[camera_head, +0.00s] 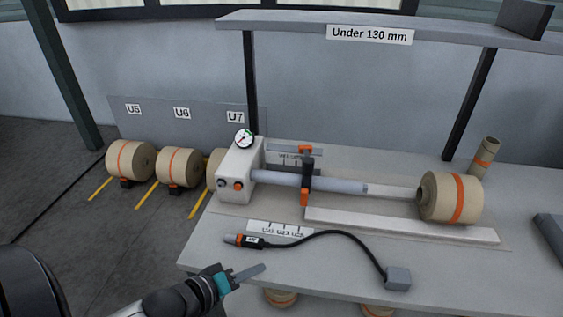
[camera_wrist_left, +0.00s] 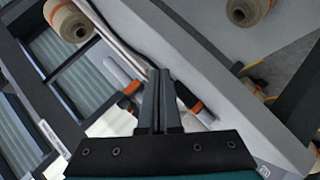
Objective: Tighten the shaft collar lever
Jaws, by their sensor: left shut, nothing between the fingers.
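The shaft collar (camera_head: 308,178) is a dark ring with orange parts around the pale grey shaft (camera_head: 340,185), partway along it. An orange and grey lever piece (camera_head: 306,151) sits at its top; its exact setting is too small to tell. My right gripper is not in view.
A white housing with a gauge (camera_head: 242,165) holds the shaft's left end. A cabled orange and black tool (camera_head: 247,240) lies near the front edge. A shelf (camera_head: 390,28) spans above.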

